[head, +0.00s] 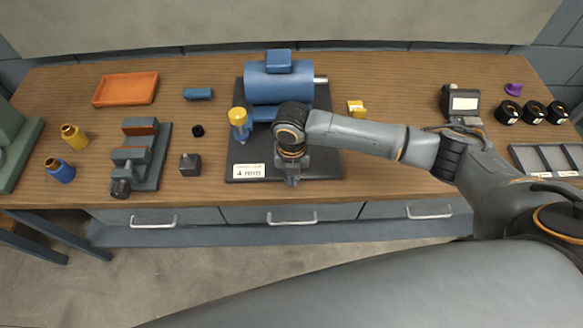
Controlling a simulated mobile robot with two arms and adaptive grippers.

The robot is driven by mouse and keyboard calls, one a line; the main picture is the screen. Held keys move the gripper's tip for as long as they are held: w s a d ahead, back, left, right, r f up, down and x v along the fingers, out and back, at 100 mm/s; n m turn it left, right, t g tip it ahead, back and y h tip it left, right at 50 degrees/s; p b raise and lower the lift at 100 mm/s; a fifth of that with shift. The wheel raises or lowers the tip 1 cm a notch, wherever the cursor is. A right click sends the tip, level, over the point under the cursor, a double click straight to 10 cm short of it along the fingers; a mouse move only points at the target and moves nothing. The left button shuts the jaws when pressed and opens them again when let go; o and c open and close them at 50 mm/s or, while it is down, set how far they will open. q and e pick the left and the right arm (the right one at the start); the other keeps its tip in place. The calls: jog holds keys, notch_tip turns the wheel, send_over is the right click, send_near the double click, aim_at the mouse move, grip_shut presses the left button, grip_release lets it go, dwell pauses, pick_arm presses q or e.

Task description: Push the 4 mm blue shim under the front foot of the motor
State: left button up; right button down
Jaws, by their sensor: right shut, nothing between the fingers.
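The blue motor (279,82) lies on a dark base plate (243,162) on the bench, its shaft pointing right. A blue part at its near side, likely the front foot (264,114), shows left of my right wrist. A white label on the plate reads "4 mm". My right gripper (292,182) points down over the near part of the plate, right of the label, shut and empty. I cannot make out the blue shim; my right wrist and gripper cover part of the plate in front of the motor. My left gripper is out of view.
A yellow block (356,108) is to the right, behind my forearm. A vise (138,155), an orange tray (126,89) and a blue block (198,93) are on the left.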

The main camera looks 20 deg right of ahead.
jog(key=shift+w+d, duration=0.2)
jog(key=shift+w, duration=0.55)
jog(key=w+b, duration=0.1)
jog(key=w, duration=0.2)
jog(key=w+d+b, duration=0.1)
jog(key=w, duration=0.2)
jog(key=w+d+b, duration=0.1)
jog(key=w, duration=0.2)
jog(key=shift+d+f+b, duration=0.2)
jog(key=shift+f+b, duration=0.05)
jog(key=shift+b, duration=0.1)
jog(key=shift+w+d+r, duration=0.15)
jog(key=shift+w+d, duration=0.05)
jog(key=shift+w, duration=0.2)
jog(key=shift+r, duration=0.1)
